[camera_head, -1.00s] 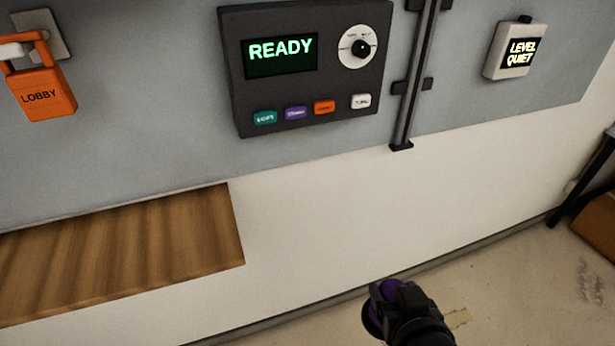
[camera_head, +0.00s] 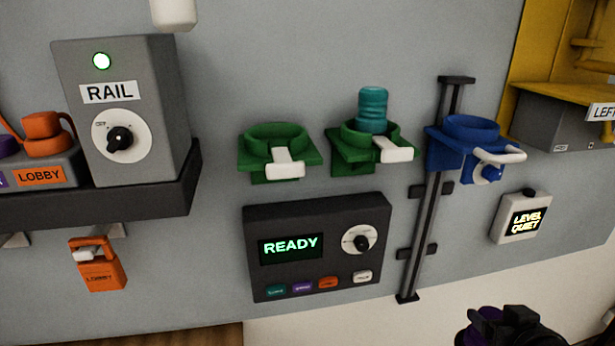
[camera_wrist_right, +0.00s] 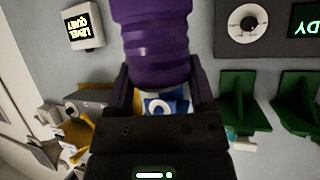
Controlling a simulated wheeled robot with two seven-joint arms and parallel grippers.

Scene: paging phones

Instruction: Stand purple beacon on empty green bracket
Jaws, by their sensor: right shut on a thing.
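The purple beacon (camera_wrist_right: 155,45) is held between the fingers of my right gripper (camera_wrist_right: 158,95) in the right wrist view. In the head view my right gripper (camera_head: 505,325) is at the bottom right edge, with a bit of the purple beacon (camera_head: 467,336) showing; its lower part is cut off. The empty green bracket (camera_head: 277,145) is on the wall, left of a second green bracket (camera_head: 345,152) that holds a teal beacon (camera_head: 372,110). My right gripper is below and right of both brackets, well apart from them. My left gripper is not in view.
A blue bracket (camera_head: 470,135) sits on a vertical rail (camera_head: 418,235) right of the green ones. A READY panel (camera_head: 300,212) is below them. A RAIL box (camera_head: 120,75) stands on a dark shelf (camera_head: 170,200) at left. A LEVEL QUIET box (camera_head: 521,216) hangs at right.

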